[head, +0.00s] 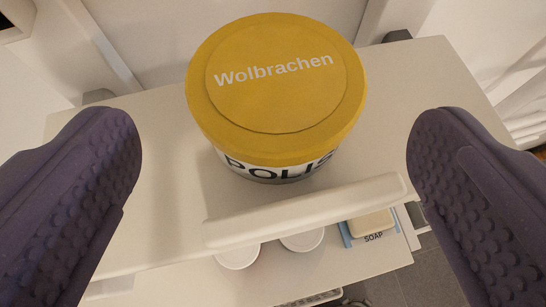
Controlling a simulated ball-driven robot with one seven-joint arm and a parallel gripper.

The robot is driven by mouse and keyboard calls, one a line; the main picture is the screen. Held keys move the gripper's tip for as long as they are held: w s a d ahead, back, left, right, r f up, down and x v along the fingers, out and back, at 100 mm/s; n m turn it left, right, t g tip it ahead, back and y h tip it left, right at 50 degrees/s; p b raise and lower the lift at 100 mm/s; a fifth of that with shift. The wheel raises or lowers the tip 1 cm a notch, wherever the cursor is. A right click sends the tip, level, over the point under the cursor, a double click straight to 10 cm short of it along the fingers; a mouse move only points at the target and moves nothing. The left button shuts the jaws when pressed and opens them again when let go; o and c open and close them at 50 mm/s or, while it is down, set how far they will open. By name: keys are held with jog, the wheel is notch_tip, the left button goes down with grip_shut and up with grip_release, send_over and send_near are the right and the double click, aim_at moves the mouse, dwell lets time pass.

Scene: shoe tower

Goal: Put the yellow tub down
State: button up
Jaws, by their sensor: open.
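The yellow tub (275,88) has a yellow lid marked "Wolbrachen" and a white side with dark letters reading "POLIS". It stands upright on the pale top surface (420,100) of a cabinet-like piece, behind its front edge. My gripper (275,145) is open, with one purple padded finger at the left and one at the right of the picture. The tub shows between and beyond the fingers, with a clear gap on both sides. Neither finger touches it in this view. The lower back of the tub is hidden by its lid.
A pale raised bar (305,212) runs along the front of the top. Below it, a lower surface holds two white round items (302,240) and a blue-edged soap packet (372,227). A grey tiled floor (440,270) lies at the lower right. The top is bare on both sides of the tub.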

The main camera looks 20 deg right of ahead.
jog(key=v, duration=0.4)
jog(key=w+a+r+t+y, duration=0.15)
jog(key=w+r, duration=0.25)
jog(key=r, duration=0.4)
jog(key=w+a+r+n+y, duration=0.1)
jog(key=w+a+r+y, duration=0.2)
jog(key=w+r, duration=0.35)
jog(key=w+a+r+t+y, duration=0.1)
jog(key=w+a+r+y, duration=0.15)
jog(key=r, duration=0.65)
jog(key=s+d+r+n+t, duration=0.1)
jog(key=d+r+n, duration=0.1)
jog(key=r, duration=0.8)
jog(key=s+d+r+n, duration=0.1)
jog(key=d+r, duration=0.2)
jog(key=r, duration=0.7)
jog(key=s+d+r, duration=0.3)
jog(key=s+r, duration=0.3)
jog(key=r, duration=0.2)
jog(key=s+d+r+n+h, duration=0.1)
jog(key=s+d+r, duration=0.2)
jog(key=s+r, duration=0.4)
jog(key=shift+d+r+t+h, duration=0.3)
jog(key=shift+r+t, duration=0.15)
jog(key=shift+r, duration=0.55)
notch_tip(320, 180, down, 34)
jog(key=b, duration=3.4)
